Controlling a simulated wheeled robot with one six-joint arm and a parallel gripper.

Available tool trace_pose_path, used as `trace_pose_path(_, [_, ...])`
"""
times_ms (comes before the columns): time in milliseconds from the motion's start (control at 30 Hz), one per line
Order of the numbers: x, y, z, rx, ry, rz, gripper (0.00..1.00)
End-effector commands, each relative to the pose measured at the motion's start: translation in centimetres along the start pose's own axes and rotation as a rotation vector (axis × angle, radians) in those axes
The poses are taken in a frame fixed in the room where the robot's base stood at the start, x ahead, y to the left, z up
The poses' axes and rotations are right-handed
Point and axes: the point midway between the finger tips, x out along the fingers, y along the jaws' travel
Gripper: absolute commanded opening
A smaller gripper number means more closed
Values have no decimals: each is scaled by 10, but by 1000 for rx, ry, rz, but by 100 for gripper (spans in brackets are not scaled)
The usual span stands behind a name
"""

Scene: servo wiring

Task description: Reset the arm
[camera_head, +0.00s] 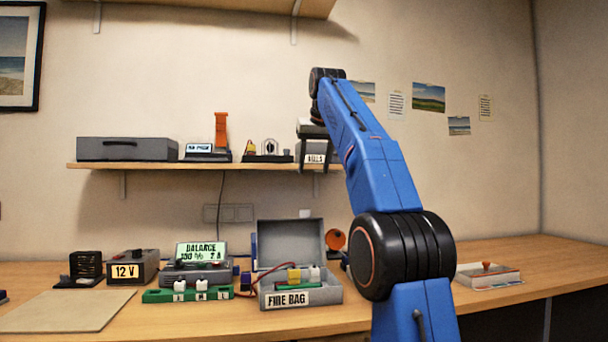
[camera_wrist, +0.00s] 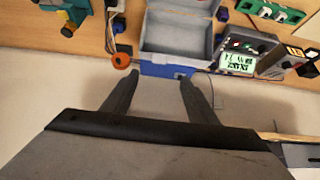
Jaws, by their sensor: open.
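My arm, blue with black joints, rises in front of the bench in the head view and bends over to the left near its top. My gripper (camera_head: 315,170) hangs from its end at shelf height, in front of a labelled box that it partly hides. In the wrist view the two dark fingers of my gripper (camera_wrist: 159,76) are spread apart with nothing between them. Beyond their tips is the open grey fire bag box (camera_wrist: 180,30), which also stands on the bench in the head view (camera_head: 325,293). My gripper is well above the bench and touches nothing I can make out.
The wooden bench (camera_head: 510,255) holds a 12 V supply (camera_head: 133,268), a charger with a lit balance display (camera_head: 201,252), a green strip (camera_head: 160,296) and a small tray (camera_head: 488,276). The wall shelf (camera_head: 130,166) carries a grey case (camera_head: 127,149). A bare mat lies front left.

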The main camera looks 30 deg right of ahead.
Motion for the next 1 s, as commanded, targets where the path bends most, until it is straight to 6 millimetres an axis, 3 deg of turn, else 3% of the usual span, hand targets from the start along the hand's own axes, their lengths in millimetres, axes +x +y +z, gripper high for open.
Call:
trace_pose_path(267, [-1, -2, 3, -2, -1, -1, 53])
trace_pose_path(467, [-4, -14, 29, -19, -16, -12, 53])
trace_pose_path(767, [1, -39, 112, -60, -52, -39, 53])
trace_pose_path(1000, [16, -55, 201, -96, -82, -60, 53])
